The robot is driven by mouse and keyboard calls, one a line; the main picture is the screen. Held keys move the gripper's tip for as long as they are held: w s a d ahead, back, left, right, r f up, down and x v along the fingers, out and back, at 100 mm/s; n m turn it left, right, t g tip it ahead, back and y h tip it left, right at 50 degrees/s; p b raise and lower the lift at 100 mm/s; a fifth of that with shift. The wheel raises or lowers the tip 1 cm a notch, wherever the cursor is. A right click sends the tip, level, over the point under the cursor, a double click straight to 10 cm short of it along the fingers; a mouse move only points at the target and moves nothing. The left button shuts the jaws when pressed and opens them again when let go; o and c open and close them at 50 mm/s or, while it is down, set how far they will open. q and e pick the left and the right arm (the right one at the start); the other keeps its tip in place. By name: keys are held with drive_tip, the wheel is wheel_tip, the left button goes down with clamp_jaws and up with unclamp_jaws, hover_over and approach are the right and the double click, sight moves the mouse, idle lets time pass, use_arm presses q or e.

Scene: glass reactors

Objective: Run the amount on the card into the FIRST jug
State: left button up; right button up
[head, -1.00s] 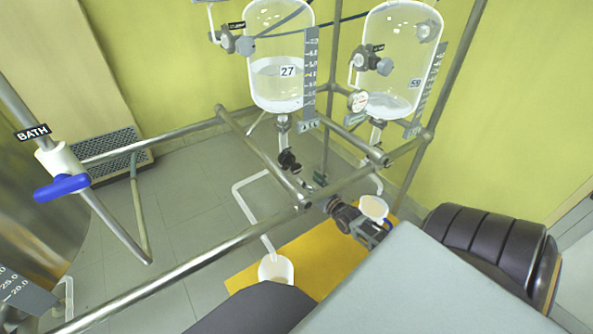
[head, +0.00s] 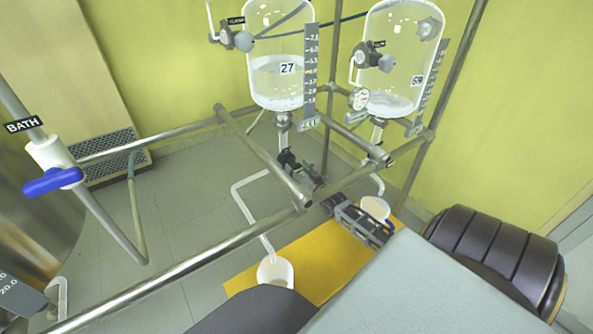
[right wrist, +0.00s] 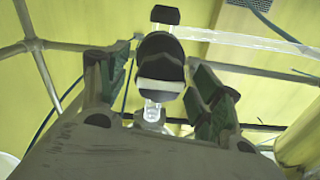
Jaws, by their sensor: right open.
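The glass vessel marked 27 (head: 277,88) holds clear liquid to about its middle. Below it is a dark drain valve (head: 287,160), and a white pipe (head: 236,190) runs from there down to a white jug (head: 275,271). A second white jug (head: 376,207) stands under the vessel marked 59 (head: 398,65), partly hidden by my arm. My right gripper (head: 308,176) is open close to the drain valve. In the right wrist view its green-padded fingers stand either side of a black knob with a pale band (right wrist: 160,68), apart from it. No card is visible. My left gripper is out of view.
Metal frame rails (head: 190,270) cross in front of and beside the vessels. A BATH valve with a blue handle (head: 52,181) is at the left. The jugs stand by a yellow surface (head: 310,262). The grey floor at centre left is clear.

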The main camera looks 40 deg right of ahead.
drive_tip(key=shift+w, duration=0.4)
drive_tip(key=c, duration=1.1)
drive_tip(key=shift+o, duration=0.2)
drive_tip(key=shift+n+p, duration=0.3)
